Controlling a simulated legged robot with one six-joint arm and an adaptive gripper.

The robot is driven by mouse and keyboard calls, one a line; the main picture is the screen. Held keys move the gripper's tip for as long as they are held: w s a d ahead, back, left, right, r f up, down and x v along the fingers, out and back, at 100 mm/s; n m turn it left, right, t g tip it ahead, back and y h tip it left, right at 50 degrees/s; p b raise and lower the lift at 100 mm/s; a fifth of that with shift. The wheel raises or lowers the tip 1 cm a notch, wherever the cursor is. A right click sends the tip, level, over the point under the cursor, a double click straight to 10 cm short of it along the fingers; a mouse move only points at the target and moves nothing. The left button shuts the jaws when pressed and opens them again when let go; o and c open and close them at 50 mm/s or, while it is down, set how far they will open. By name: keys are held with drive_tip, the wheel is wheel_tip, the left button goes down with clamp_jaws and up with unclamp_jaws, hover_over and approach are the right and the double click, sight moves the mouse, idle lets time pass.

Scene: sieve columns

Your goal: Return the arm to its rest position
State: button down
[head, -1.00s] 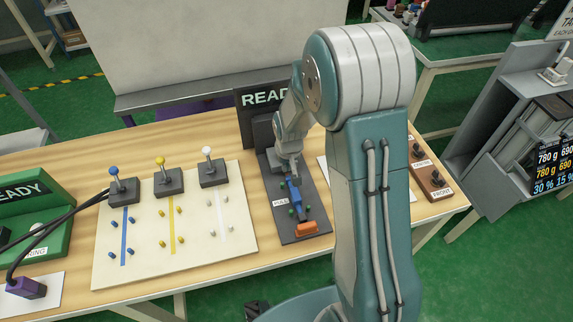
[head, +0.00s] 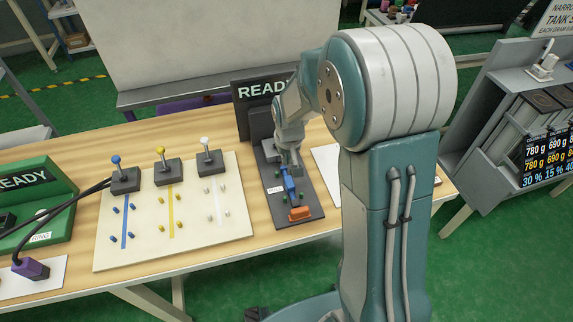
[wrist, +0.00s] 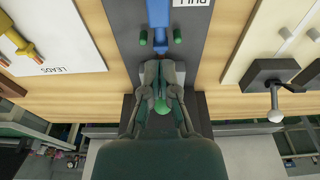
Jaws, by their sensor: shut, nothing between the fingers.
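My arm stretches from the right foreground to the dark pull fixture (head: 306,190) on the wooden bench. My gripper (head: 291,168) is over that fixture in the head view, in front of its READY panel (head: 262,91). In the wrist view my gripper (wrist: 162,64) shows its two fingers shut together with nothing held. A blue block (wrist: 158,12) with green pegs beside it lies just beyond the fingertips, apart from them in the picture. A round green part (wrist: 161,107) shows between the finger linkages. I cannot tell the exact height above the fixture.
A pale board (head: 140,254) with three levers and coloured pegs stands left of the fixture. Farther left is a green READY unit (head: 40,195) with black cables and a purple plug (head: 32,269). An orange block (head: 299,213) sits at the fixture's front end. A grey rack (head: 490,120) stands right.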

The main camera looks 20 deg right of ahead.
drive_tip(key=shift+s+r, duration=0.3)
drive_tip(key=shift+r, duration=0.05)
idle(0.3)
drive_tip(key=s+r+t, duration=0.2)
drive_tip(key=s+r, duration=0.8)
drive_tip(key=r, duration=0.5)
drive_tip(key=s+r+t, duration=0.1)
drive_tip(key=s+r, duration=0.3)
drive_tip(key=s, duration=0.8)
drive_tip(key=shift+s+r+t, duration=0.4)
